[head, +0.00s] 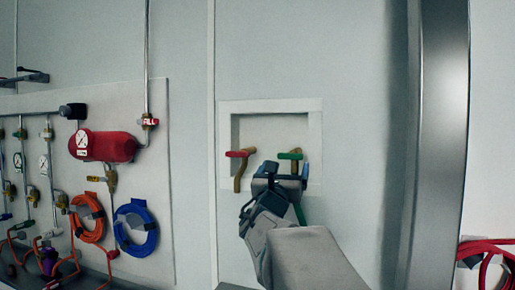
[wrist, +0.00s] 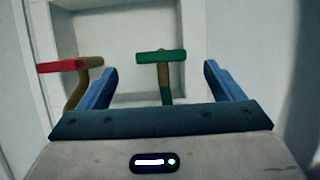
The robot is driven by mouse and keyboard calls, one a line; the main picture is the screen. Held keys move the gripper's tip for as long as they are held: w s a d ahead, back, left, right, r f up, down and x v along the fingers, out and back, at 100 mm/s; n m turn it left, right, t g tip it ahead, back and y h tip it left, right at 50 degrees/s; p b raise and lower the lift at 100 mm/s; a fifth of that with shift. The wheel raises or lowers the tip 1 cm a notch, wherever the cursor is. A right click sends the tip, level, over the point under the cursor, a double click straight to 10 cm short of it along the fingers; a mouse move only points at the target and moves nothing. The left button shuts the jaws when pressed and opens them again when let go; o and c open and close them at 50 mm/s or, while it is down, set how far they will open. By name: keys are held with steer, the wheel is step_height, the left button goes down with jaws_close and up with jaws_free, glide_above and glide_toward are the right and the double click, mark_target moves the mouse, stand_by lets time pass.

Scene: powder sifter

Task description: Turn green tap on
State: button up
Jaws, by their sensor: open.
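The green tap (head: 289,156) has a flat green handle on a brass-coloured body and sits at the right of a white wall recess. In the wrist view the green handle (wrist: 161,57) lies ahead, between my two blue fingers. My gripper (wrist: 160,80) is open, with the fingers wide apart and no visible contact with the handle. In the head view my gripper (head: 280,172) is just below and in front of the green tap and hides its lower part. A red-handled tap (head: 240,154) stands to the left; its red handle (wrist: 62,66) is outside my left finger in the wrist view.
The white recess frame (head: 228,108) surrounds both taps closely. Left of it are a red cylinder (head: 104,146), a blue hose coil (head: 134,232) and an orange hose coil (head: 88,222) on a wall panel. A metal column (head: 440,140) stands at the right.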

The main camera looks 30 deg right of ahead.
mark_target(289, 156)
steer(key=p+x, duration=0.3)
steer(key=x, duration=0.7)
steer(key=shift+f+p, duration=0.1)
steer(key=shift+p, duration=0.25)
steer(key=shift+s, duration=0.1)
steer(key=c, duration=1)
